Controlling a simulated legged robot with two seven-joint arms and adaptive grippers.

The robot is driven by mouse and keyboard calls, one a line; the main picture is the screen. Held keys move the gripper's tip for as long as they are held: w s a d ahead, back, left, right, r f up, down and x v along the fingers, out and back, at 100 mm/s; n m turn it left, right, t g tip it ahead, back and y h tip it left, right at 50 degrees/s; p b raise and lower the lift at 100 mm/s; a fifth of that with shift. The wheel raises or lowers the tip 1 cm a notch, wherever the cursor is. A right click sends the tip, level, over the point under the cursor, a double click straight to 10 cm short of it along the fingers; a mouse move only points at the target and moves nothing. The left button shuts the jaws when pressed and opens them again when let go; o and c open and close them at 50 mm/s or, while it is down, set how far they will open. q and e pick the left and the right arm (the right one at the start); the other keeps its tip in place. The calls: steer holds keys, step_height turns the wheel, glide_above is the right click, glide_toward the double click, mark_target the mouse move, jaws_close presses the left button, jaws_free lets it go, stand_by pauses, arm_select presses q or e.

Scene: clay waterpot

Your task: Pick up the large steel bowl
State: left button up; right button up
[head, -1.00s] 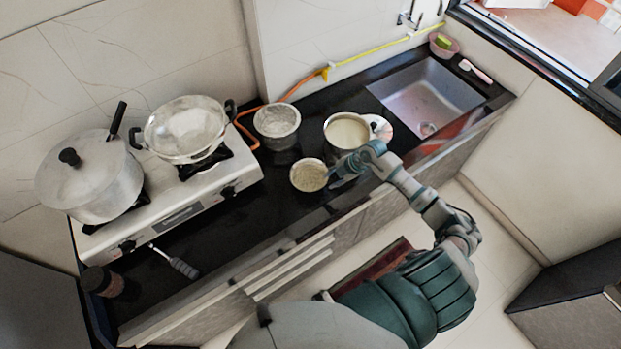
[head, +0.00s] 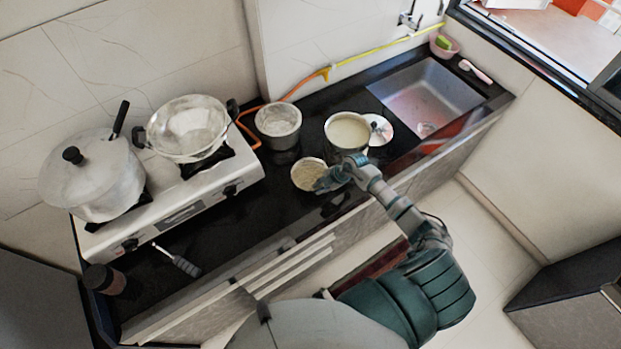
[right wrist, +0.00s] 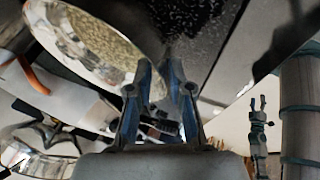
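A steel bowl (head: 304,176) with grainy beige contents stands upright on the black counter near its front edge. It fills the upper left of the right wrist view (right wrist: 95,35). My right gripper (head: 321,184) is at the bowl's right side, close to the rim. In the right wrist view the two fingers (right wrist: 160,68) are apart, with the bowl's edge at the left finger; I cannot tell whether they touch it. A wider steel bowl (head: 278,124) with pale contents stands behind it, clear of the gripper.
A steel pot (head: 347,131) with creamy contents stands just behind my right gripper, a lid (head: 380,130) beside it. The stove (head: 190,200) holds a lidded pot (head: 95,185) and a two-handled pan (head: 187,127). The sink (head: 425,95) is at right.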

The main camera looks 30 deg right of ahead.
steer(key=shift+a, duration=0.1)
jaws_close()
steer(key=shift+d+r, duration=0.3)
steer(key=r, duration=0.9)
steer(key=shift+a+r, duration=0.2)
steer(key=shift+d, duration=0.15)
